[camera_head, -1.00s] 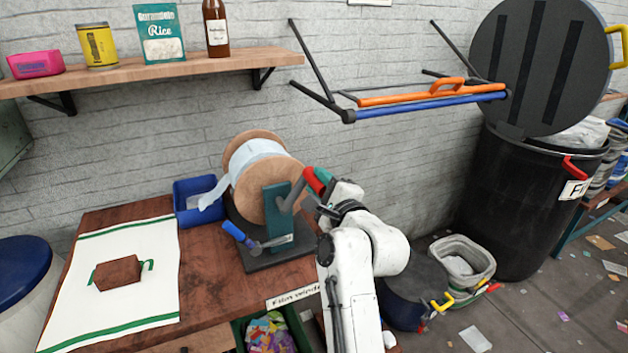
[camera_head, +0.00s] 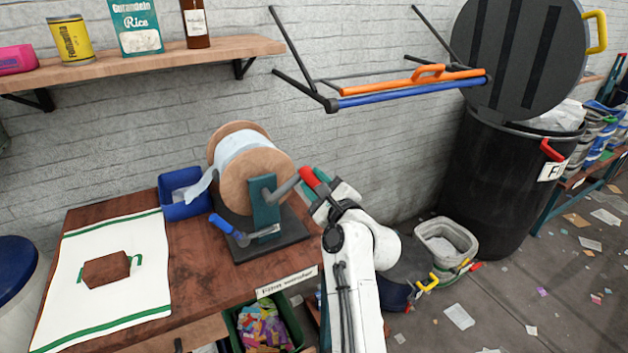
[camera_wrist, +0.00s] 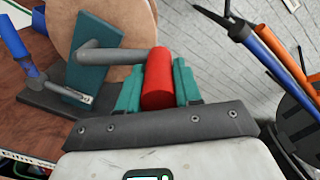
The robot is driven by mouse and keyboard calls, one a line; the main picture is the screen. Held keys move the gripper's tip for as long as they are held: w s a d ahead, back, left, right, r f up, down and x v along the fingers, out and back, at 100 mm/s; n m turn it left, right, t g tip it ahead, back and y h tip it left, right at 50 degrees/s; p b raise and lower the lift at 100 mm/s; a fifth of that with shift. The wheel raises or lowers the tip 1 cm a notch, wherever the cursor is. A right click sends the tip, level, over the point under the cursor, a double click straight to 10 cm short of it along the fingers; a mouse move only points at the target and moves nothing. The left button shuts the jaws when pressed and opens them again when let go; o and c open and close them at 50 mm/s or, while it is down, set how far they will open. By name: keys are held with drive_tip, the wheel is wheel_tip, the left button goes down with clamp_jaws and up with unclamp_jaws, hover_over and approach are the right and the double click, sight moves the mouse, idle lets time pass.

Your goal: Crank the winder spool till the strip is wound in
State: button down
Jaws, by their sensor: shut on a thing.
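The winder spool (camera_head: 237,178) has wooden discs and stands on a dark base (camera_head: 268,243) with a teal upright (camera_head: 265,205). The pale strip (camera_head: 202,186) wraps its core, and a loose end hangs down on the left at a blue bin (camera_head: 184,203). A grey crank arm (camera_head: 284,190) runs from the upright to a red handle (camera_head: 311,178). My gripper (camera_head: 320,190) is shut on the red handle, right of the spool. In the wrist view the red handle (camera_wrist: 158,80) sits between the teal fingers of my gripper (camera_wrist: 157,88).
A cloth with a brown block (camera_head: 106,269) covers the table's left side. A shelf (camera_head: 150,65) and a rack with orange and blue bars (camera_head: 410,90) hang above. A black bin (camera_head: 500,190) stands right.

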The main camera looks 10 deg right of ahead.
drive_tip(key=shift+d+f, duration=0.2)
drive_tip(key=shift+f, duration=0.05)
idle(0.3)
drive_tip(key=c, duration=0.8)
unclamp_jaws()
drive_tip(key=shift+a+r, duration=0.1)
drive_tip(key=b+v, duration=0.1)
drive_tip(key=v, duration=0.9)
drive_tip(key=shift+s, duration=0.35)
